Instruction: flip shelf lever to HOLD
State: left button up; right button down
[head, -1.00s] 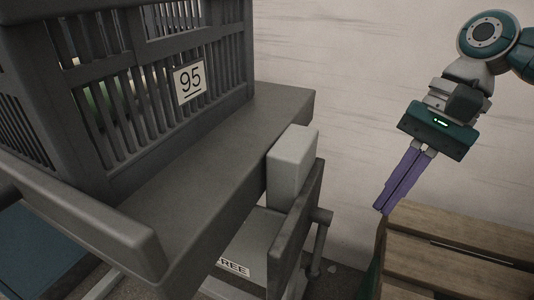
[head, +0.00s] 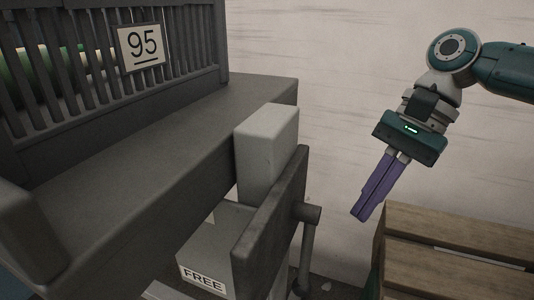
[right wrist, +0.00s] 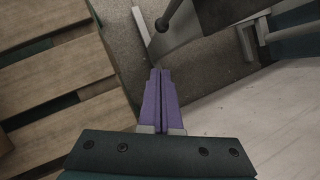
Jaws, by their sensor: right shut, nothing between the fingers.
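The lever (head: 308,250) is a grey rod hanging down from a round pivot on the right side of the dark upright plate (head: 270,226) at the shelf's end. A FREE label (head: 203,281) shows on the grey block below the shelf (head: 150,145); I see no HOLD label. A dark rod with a rounded end, probably the lever (right wrist: 164,22), shows at the top of the right wrist view. My right gripper (head: 359,214), with purple fingers, is shut and empty, pointing down to the right of the lever and apart from it. My left gripper is out of view.
A grey slatted crate (head: 185,50) with a 95 sign (head: 142,46) stands on the shelf. A pale block (head: 266,150) rises at the shelf's end. Wooden slats (head: 450,240) lie below and right of my gripper. A pale wall (head: 380,60) is behind.

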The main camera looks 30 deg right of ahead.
aim_at(306, 257)
jog(key=a+f+b, duration=0.5)
jog(key=a+f, duration=0.2)
jog(key=shift+s+f, duration=0.25)
jog(key=shift+f, duration=0.05)
jog(key=shift+a, duration=0.1)
